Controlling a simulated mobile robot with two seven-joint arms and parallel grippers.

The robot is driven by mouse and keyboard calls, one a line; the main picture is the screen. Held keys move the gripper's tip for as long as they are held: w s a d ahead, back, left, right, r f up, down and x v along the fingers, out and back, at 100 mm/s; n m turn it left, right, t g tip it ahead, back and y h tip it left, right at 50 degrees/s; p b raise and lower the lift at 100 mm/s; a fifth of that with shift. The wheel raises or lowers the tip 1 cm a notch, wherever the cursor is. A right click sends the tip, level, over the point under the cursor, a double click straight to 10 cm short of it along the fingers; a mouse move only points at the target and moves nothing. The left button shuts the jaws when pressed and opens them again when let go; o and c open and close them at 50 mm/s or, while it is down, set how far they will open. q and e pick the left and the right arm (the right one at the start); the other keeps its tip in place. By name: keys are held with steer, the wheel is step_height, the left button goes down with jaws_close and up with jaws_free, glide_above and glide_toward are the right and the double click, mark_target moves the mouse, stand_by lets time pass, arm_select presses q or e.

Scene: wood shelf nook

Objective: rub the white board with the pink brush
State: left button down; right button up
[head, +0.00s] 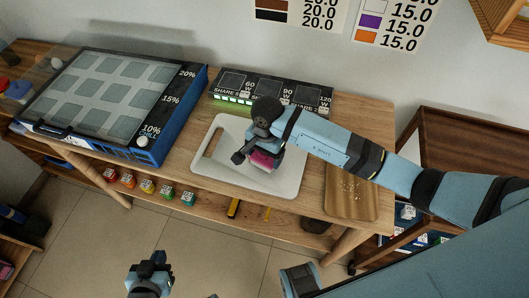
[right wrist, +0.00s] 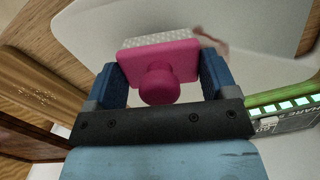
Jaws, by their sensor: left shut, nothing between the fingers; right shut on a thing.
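The white board (head: 213,172) lies flat on the wooden table and has a slot near its left edge. It also shows in the right wrist view (right wrist: 265,22). My right gripper (head: 252,160) is over the board, shut on the pink brush (head: 263,160). In the right wrist view the brush (right wrist: 160,66) shows a round knob between the blue fingers and pale bristles on its far side. A reddish-brown smear (right wrist: 212,42) shows on the board beside the bristles. I cannot tell whether the bristles touch the board. My left gripper (head: 152,262) is shut and empty, low in front of the table.
A blue case (head: 120,100) with a grid of pale squares stands left of the board. A dark panel (head: 290,92) with green lights lies behind it. A wooden board (head: 352,195) with crumbs lies to the right. Several small coloured items (head: 147,186) sit below the table top.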

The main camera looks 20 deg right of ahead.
steer(key=shift+f+b, duration=0.7)
steer(key=shift+f, duration=0.2)
